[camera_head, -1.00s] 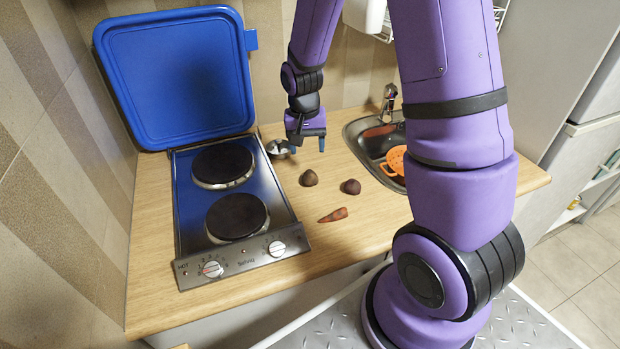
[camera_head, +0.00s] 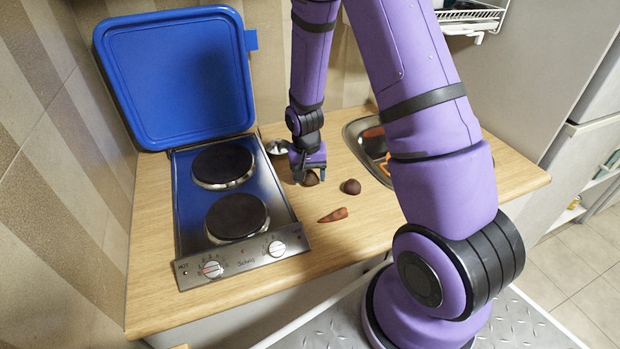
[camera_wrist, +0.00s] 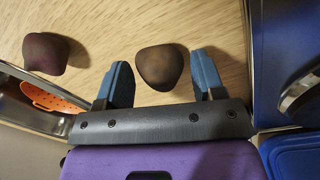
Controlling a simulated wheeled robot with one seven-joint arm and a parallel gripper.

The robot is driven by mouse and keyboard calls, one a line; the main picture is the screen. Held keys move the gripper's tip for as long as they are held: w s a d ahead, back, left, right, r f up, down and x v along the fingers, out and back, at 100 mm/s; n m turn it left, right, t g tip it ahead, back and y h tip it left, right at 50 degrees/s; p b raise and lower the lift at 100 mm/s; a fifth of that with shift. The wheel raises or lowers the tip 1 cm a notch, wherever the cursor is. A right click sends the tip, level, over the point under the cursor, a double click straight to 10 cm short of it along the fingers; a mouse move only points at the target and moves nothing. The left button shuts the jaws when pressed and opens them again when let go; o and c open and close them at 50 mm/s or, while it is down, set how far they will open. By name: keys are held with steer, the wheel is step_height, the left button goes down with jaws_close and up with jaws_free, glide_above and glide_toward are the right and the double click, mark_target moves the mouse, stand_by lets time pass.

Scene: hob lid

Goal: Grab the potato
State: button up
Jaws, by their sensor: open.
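The potato (camera_head: 312,180), a brown rounded lump, lies on the wooden worktop to the right of the hob, partly hidden by my gripper (camera_head: 308,174). In the wrist view the potato (camera_wrist: 160,66) shows between the two blue fingers of my gripper (camera_wrist: 163,72), toward their tips. The fingers are apart, with a gap on each side of it in the picture. My gripper is open and holds nothing.
A dark reddish vegetable (camera_head: 351,186) and a carrot (camera_head: 334,215) lie nearby. A metal ladle or bowl (camera_head: 277,147) is behind. The hob (camera_head: 262,225) with raised blue lid (camera_head: 175,75) is left; the sink (camera_head: 358,133), holding an orange strainer (camera_wrist: 50,97), is right.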

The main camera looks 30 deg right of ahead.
steer(key=shift+f, duration=0.7)
steer(key=c, duration=0.7)
steer(key=shift+r, duration=0.2)
